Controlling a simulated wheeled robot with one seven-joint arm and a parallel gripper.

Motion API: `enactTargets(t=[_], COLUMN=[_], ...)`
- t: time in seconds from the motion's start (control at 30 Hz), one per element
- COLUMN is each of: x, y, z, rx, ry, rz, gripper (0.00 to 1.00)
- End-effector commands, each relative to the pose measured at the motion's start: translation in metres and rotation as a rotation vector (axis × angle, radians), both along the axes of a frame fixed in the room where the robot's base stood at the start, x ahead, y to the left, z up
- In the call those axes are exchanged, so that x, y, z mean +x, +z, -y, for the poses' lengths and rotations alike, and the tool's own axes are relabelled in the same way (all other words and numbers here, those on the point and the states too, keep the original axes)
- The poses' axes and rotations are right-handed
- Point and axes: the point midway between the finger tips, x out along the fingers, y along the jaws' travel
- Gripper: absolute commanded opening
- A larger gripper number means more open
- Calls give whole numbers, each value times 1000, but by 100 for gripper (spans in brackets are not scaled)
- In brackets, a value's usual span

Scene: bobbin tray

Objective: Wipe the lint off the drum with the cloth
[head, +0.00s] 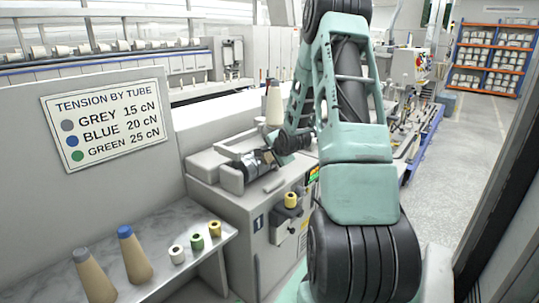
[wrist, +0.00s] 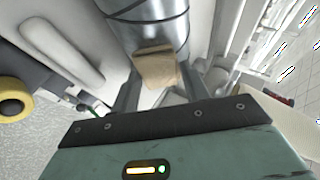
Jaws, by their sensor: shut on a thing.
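The drum (wrist: 152,32) is a grey, shiny cylinder with dark grooves, at the top middle of the wrist view. In the head view the drum (head: 250,165) looks dark and sits on top of the grey machine, partly behind my arm. My gripper (wrist: 157,80) is shut on the tan cloth (wrist: 156,68), a folded piece between its fingertips. The cloth overlaps the drum's near end in the wrist view; whether it presses on it I cannot tell. I cannot make out lint on the drum. In the head view my fingers and the cloth are too small to tell.
The machine (head: 240,205) carries a yellow bobbin (head: 291,200) on its front and a cream cone (head: 274,105) above. A shelf (head: 165,265) at lower left holds cones and small bobbins under a tension sign (head: 107,118). The floor (head: 440,150) at right is clear.

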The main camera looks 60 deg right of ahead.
Motion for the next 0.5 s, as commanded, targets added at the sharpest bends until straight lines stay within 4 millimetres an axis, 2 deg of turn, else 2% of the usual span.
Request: enactTargets(t=[0.2, 0.5], x=[-1, 2], y=[0, -1], z=[6, -9], rx=[1, 0], ry=[1, 2], rz=[0, 1], gripper=[27, 27])
